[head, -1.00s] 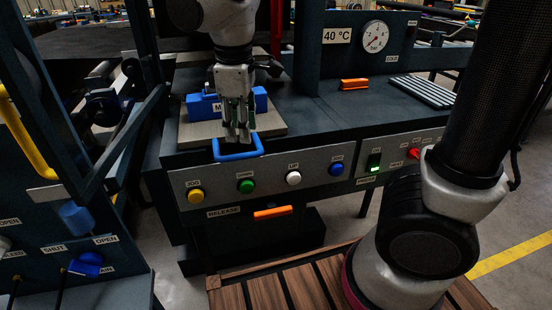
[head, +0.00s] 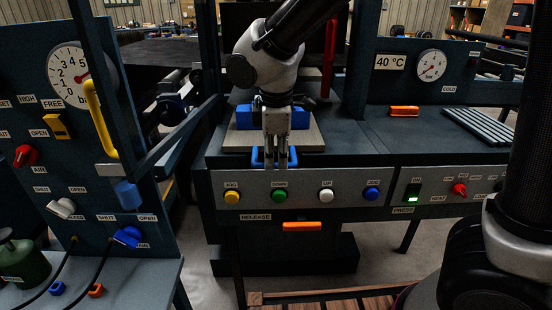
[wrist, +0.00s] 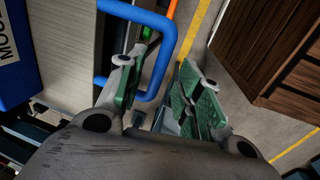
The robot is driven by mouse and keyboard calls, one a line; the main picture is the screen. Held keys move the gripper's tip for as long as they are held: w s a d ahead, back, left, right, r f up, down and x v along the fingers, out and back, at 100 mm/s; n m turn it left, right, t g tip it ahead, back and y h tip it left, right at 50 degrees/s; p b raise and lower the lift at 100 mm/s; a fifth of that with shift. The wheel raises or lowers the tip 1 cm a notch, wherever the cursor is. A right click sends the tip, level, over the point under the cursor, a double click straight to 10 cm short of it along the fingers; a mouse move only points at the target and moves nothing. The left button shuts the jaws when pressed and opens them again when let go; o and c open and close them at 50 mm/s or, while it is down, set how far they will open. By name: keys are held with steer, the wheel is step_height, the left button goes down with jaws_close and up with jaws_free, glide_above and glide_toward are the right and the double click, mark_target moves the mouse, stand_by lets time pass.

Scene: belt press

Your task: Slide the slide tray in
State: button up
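The slide tray (head: 232,138) is a flat grey-beige plate on the dark press table, with a blue block (head: 246,117) on top. Its blue loop handle (head: 257,159) sticks out over the table's front edge. It also shows in the wrist view (wrist: 171,45). My gripper (head: 275,163) points down at the handle. In the wrist view its green-padded fingers (wrist: 160,95) stand apart, with the handle's outer bar between them and gaps visible. The tips partly hide the handle in the head view. Whether they touch it is unclear.
The press front panel (head: 300,180) with yellow, green, white and blue buttons lies just below the handle. An orange release lever (head: 302,226) is lower. A valve panel (head: 45,130) with a yellow bar stands left. Press uprights flank the tray.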

steer(key=shift+w+f, duration=0.2)
steer(key=shift+f, duration=0.7)
jaws_close()
